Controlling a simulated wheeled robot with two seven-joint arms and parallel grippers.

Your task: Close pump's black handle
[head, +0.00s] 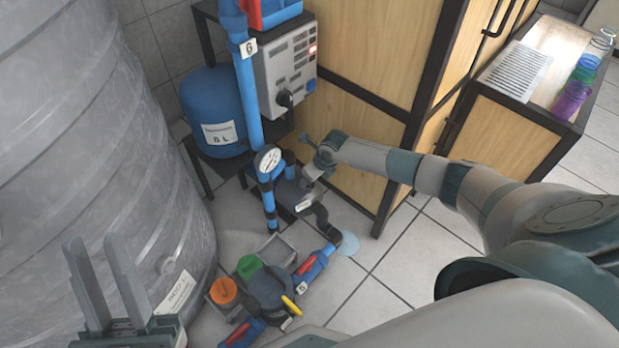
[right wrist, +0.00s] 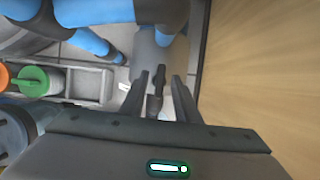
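My right gripper (head: 312,178) reaches in from the right, beside the blue piping and the wooden cabinet. In the right wrist view its two dark fingers (right wrist: 161,78) are spread apart. A slim dark piece, apparently the black handle (right wrist: 156,88), shows between them, with a gap on at least one side; contact cannot be told. The grey pump body (right wrist: 160,50) is just beyond the fingertips. In the head view the handle is hidden or too small to tell. My left gripper (head: 94,240) is open and empty, in front of the big grey tank (head: 90,130).
A pressure gauge (head: 268,160) sits on blue pipe left of my right gripper. A blue vessel (head: 212,108) and control box (head: 285,75) stand behind. The wooden cabinet (head: 365,130) is close by. Orange (head: 223,291) and green (head: 248,266) caps and red-handled valves (head: 308,264) lie below.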

